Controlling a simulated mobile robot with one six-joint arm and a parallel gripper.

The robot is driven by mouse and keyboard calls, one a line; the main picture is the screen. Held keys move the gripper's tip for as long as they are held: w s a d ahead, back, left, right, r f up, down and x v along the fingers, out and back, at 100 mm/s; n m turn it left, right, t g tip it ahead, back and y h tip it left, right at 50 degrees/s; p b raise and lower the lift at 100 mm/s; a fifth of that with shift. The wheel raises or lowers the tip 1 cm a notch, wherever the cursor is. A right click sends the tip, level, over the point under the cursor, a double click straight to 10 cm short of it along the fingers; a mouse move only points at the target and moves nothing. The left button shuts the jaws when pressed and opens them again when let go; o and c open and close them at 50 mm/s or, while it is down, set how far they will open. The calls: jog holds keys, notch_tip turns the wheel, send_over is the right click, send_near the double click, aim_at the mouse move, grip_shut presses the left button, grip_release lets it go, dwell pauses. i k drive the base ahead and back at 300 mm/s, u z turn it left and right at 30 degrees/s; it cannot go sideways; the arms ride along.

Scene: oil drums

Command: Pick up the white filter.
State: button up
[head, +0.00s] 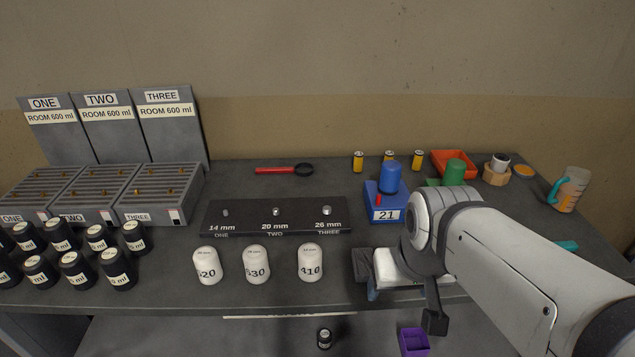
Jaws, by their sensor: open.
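My gripper (403,303) is at the front right of the bench, its two dark fingers apart and pointing down. A white block-like thing (388,270) shows behind and between the fingers, partly hidden by my arm; I cannot tell whether they touch. Three white rounded cylinders stand upright in a row left of my gripper: a left one (207,266), a middle one (257,264) and a right one (310,262), each with dark lettering. A small white-rimmed cup (500,161) sits in a tan holder at the back right. I cannot tell which white thing is the filter.
A dark rack (340,219) marked 14, 20 and 26 mm lies behind the cylinders. A blue block (372,205) with a blue cylinder is behind my gripper. Several black bottles (75,269) stand at left. A purple box (413,342) is below the front edge.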

aim_at(255, 257)
jog(key=z, duration=1.45)
jog(key=k, duration=1.4)
jog(key=u, duration=1.4)
jog(key=i, duration=1)
jog(key=u, duration=0.05)
